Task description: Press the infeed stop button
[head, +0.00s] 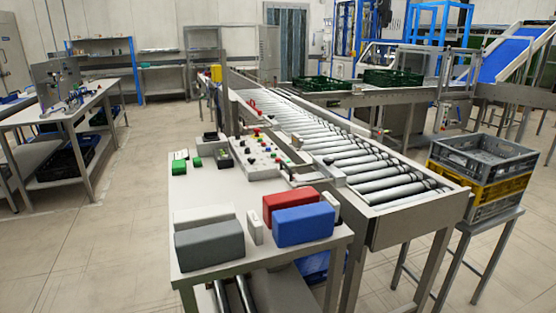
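A control panel (262,172) with several small buttons and knobs sits on the far part of a white table, beside the roller conveyor. A red button (256,131) stands out at its back edge. Smaller dark, red and light controls lie in front of it. I cannot read any labels, so I cannot tell which one is the infeed stop button. Neither of my grippers is in the head view.
The white table (190,187) holds a grey block (208,245), a red block (290,204), a blue block (303,225) and small green items. The roller conveyor (330,150) runs alongside; stacked crates (480,155) stand at right. Open floor (90,235) lies at left.

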